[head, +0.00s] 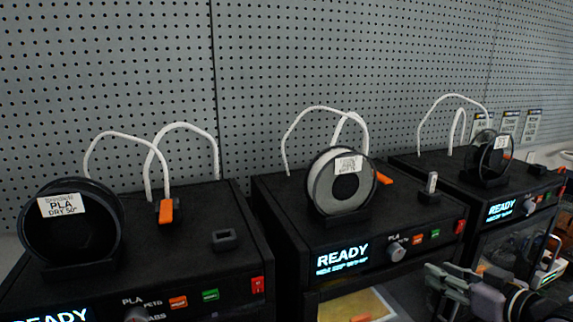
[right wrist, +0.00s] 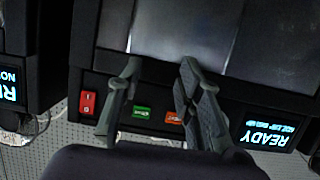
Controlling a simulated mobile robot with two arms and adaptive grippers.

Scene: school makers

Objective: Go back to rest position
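My right gripper (head: 440,285) is at the lower right of the head view, low in front of the middle and right printers. In the right wrist view, my right gripper (right wrist: 158,75) has its two fingers apart with nothing held between them. A dark machine front with a red switch (right wrist: 88,103), a green button (right wrist: 141,112) and an orange button (right wrist: 174,117) shows behind the fingers. Its lit READY display (right wrist: 268,134) appears upside down. My left gripper is not in view.
Three black machines stand in a row: left (head: 200,262), middle (head: 285,215) and right (head: 440,165). Each carries a filament spool: black (head: 75,240), white (head: 325,185) and dark (head: 487,150). A grey pegboard (head: 270,60) stands behind. Small objects (head: 548,260) sit at the far right.

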